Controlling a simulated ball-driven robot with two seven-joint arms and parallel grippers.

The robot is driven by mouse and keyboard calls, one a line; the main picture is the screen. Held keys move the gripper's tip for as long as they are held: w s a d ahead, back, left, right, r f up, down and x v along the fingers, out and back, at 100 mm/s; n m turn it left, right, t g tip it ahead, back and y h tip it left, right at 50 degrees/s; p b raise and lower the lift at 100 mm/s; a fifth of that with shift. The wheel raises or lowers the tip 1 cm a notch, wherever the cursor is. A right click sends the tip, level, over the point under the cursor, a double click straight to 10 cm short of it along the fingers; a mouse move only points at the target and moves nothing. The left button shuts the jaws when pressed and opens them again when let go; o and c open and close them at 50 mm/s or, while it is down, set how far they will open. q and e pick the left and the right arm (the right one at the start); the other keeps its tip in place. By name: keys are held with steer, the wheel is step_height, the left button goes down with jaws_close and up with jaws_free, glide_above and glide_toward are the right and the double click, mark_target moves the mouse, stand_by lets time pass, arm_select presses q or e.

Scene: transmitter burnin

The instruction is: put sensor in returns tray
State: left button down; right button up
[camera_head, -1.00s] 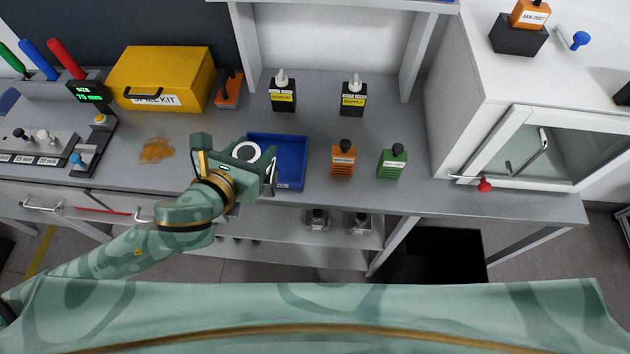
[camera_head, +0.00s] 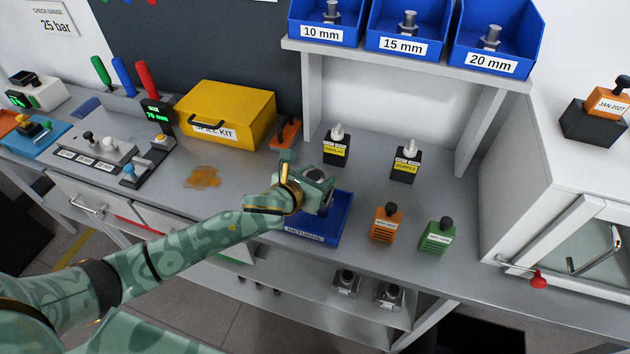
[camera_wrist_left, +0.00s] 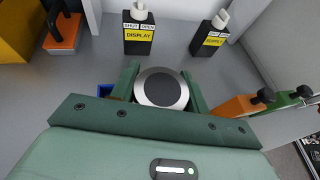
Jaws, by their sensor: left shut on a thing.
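My left gripper (camera_head: 318,192) is shut on the sensor, a round piece with a bright metal rim and dark grey face. The sensor (camera_wrist_left: 161,90) sits between the two green fingers in the left wrist view; in the head view its dark face (camera_head: 316,176) partly shows. The blue returns tray (camera_head: 312,238) lies on the bench, its label on the front wall. The gripper and sensor are over the tray's back left part and hide some of its inside. The height above the tray floor is hard to tell. My right gripper is out of view.
An orange box (camera_head: 386,223) and a green box (camera_head: 436,236) stand right of the tray. A yellow spill kit (camera_head: 228,115) and an orange-brown spill (camera_head: 202,177) lie to the left.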

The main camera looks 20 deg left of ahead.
arm_select(q)
steer(key=shift+w+f, duration=0.3)
steer(key=shift+w, duration=0.1)
steer(key=shift+f+b, duration=0.7)
steer(key=shift+f, duration=0.7)
steer(key=shift+f, duration=0.15)
steer(key=c, duration=0.7)
jaws_free()
steer(key=shift+s+f, duration=0.1)
steer(key=shift+s, duration=0.05)
steer(key=shift+s+a+r, duration=0.1)
steer(key=shift+s+r, duration=0.1)
steer(key=shift+r, duration=0.1)
steer(key=p+v, duration=0.2)
steer(key=v, duration=0.9)
steer(key=shift+s, duration=0.25)
